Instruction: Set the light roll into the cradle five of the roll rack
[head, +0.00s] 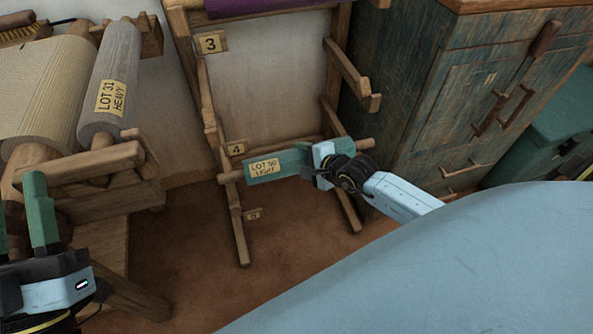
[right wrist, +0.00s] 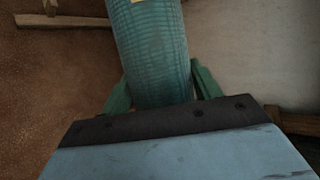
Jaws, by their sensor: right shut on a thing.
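The light roll is a teal roll (head: 288,163) with a yellow tag reading "LOT 30 LIGHT" and wooden ends. My right gripper (head: 322,165) is shut on it near its right end and holds it level across the rack, near the label 4. In the right wrist view the teal roll (right wrist: 155,50) runs between the two green fingers. Whether the roll touches the rack cannot be told. My left gripper (head: 22,215) is at the lower left, fingers apart, apparently empty.
A grey roll (head: 110,75) tagged "LOT 31 HEAVY" and a cream roll (head: 45,85) lie on the wooden loom at left. A worn blue-green cabinet (head: 440,100) stands right of the rack. A purple roll (head: 255,5) sits higher on the rack. Brown floor (head: 190,260) is open below.

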